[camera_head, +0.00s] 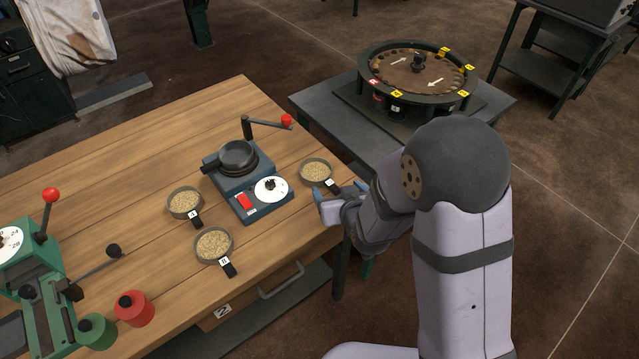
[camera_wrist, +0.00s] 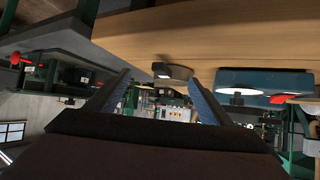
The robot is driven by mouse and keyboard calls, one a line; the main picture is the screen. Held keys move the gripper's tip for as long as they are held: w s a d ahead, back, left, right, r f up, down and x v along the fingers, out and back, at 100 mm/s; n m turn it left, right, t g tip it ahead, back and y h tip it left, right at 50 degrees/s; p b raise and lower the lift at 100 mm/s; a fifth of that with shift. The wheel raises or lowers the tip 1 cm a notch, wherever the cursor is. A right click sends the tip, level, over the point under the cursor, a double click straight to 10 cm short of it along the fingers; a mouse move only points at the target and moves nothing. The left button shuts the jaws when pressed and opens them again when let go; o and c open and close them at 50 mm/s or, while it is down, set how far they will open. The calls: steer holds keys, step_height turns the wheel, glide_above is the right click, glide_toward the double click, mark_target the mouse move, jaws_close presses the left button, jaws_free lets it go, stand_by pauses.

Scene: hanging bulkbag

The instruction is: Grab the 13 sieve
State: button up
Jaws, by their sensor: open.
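Three round sieves of grain with dark tagged handles lie on the wooden table. The right sieve (camera_head: 315,172) is beside my gripper (camera_head: 338,190), with its handle toward the fingers and its tag too small to read. The front sieve (camera_head: 214,245) has a two-digit tag that I cannot read surely. The left sieve (camera_head: 184,203) has a small tag, also unclear. My gripper is open and empty at the table's right edge. In the wrist view, the sieve (camera_wrist: 176,71) shows beyond and between the two fingertips (camera_wrist: 158,76), apparently untouched.
A teal device with a black pan (camera_head: 238,158), crank and white dial stands between the sieves. Green equipment (camera_head: 45,300) and red and green knobs are at the lower left. A round carousel (camera_head: 418,75) sits on a grey table behind. Bare wood (camera_head: 130,145) lies left.

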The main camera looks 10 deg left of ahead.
mark_target(313, 166)
steer(key=a, duration=0.1)
steer(key=a+t+y, duration=0.1)
steer(key=shift+w+a+f+n+b, duration=0.2)
steer(key=shift+w+a+n+b, duration=0.1)
steer(key=shift+w+a, duration=0.05)
steer(key=shift+w+a+r+t+y, duration=0.1)
steer(key=shift+a+r+t+y, duration=0.15)
steer(key=shift+a+t, duration=0.2)
steer(key=shift+p+x, duration=0.95)
steer(key=shift+x, duration=2.75)
steer(key=shift+d, duration=0.1)
steer(key=shift+c, duration=0.3)
steer(key=shift+f, duration=0.1)
steer(key=c, duration=0.8)
